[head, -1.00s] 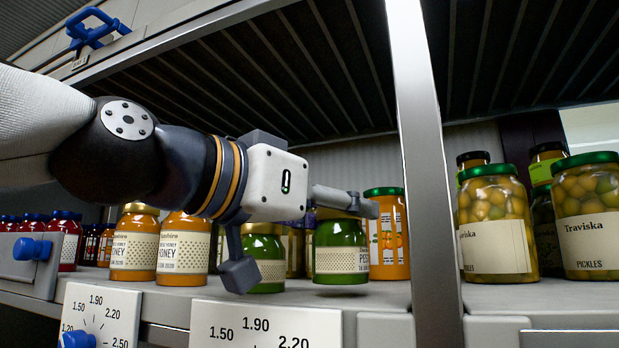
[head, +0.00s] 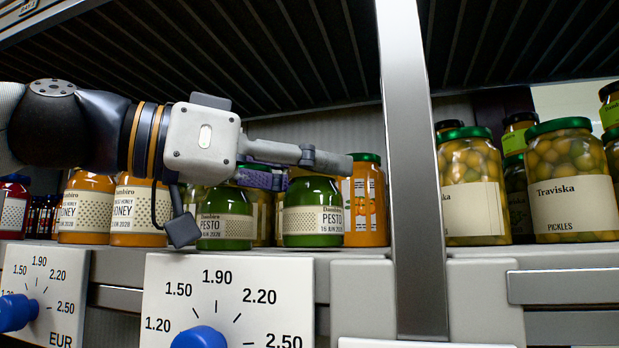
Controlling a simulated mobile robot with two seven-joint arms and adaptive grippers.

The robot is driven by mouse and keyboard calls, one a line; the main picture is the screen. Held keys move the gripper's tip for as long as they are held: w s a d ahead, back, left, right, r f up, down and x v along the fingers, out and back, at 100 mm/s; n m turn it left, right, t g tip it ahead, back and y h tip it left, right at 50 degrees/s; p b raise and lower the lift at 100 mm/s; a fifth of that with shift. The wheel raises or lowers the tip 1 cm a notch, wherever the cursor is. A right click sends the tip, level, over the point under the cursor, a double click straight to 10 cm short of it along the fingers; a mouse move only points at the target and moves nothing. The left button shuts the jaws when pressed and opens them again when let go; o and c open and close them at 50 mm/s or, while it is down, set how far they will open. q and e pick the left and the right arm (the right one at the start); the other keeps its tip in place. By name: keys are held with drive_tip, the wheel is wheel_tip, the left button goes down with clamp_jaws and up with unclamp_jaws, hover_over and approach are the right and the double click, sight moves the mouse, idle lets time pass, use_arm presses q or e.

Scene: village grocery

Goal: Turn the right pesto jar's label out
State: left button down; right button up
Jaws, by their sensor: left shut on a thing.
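The right pesto jar (head: 312,228) is a green jar upright at the shelf front. Its cream label faces largely outward, with PESTO readable toward its right side. My left gripper (head: 260,197) is shut on this jar around its top; one finger crosses in front of the lid and hides it. I cannot tell whether the held jar's base touches the shelf. My right gripper is not in view.
Honey jars (head: 140,210) stand to the left, and an orange-filled jar (head: 364,205) stands close behind on the right. A metal upright (head: 412,170) separates the pickle jars (head: 573,180). Price dials (head: 225,300) line the shelf front.

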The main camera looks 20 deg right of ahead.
use_arm(q)
drive_tip(key=shift+s, duration=0.2)
drive_tip(key=c, duration=0.9)
unclamp_jaws()
drive_tip(key=shift+o, duration=0.2)
wheel_tip(320, 180, up, 9)
drive_tip(key=shift+r, duration=0.45)
